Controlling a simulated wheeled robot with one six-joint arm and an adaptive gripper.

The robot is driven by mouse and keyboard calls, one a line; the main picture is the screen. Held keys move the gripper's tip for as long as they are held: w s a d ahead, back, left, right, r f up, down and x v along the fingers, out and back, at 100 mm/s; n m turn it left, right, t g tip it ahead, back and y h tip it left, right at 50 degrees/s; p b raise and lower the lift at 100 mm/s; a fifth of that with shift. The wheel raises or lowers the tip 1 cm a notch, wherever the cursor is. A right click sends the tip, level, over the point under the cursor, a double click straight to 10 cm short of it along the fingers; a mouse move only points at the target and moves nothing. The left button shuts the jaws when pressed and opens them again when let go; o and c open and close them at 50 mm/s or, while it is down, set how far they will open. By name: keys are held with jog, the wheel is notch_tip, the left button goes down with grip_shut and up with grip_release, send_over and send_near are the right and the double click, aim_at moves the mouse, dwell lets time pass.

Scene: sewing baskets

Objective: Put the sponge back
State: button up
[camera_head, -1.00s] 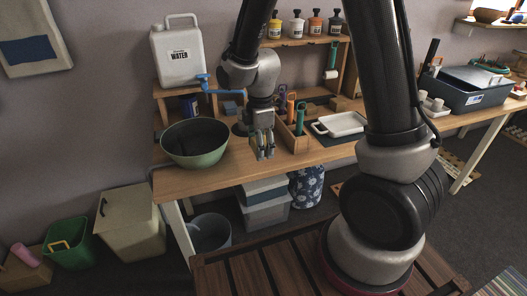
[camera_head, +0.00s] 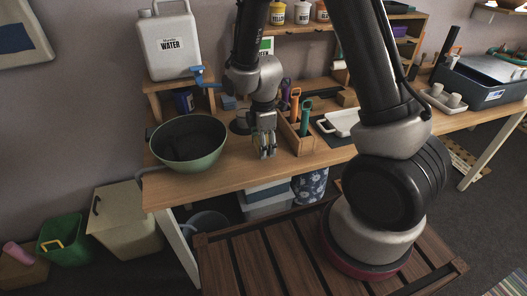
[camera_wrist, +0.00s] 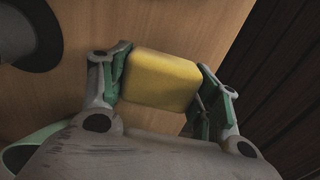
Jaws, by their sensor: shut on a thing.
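A yellow sponge (camera_wrist: 161,80) is between the two fingers of my gripper (camera_wrist: 162,84) in the wrist view. The fingers are shut on its two sides, and bare wooden bench top shows beyond it. In the head view my gripper (camera_head: 265,148) points down over the front part of the bench (camera_head: 228,177), right of the green bowl (camera_head: 188,160). The sponge is small there and mostly hidden by the fingers. Whether it touches the bench is hard to tell.
A wooden caddy (camera_head: 299,140) with orange- and green-handled tools stands close right of my gripper. A white tray (camera_head: 340,122) lies farther right. A water container (camera_head: 172,48) with a blue tap stands behind the bowl. The bench's front edge is near.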

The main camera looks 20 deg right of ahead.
jog(key=shift+f, duration=1.65)
jog(key=shift+f, duration=0.1)
jog(key=o, duration=1)
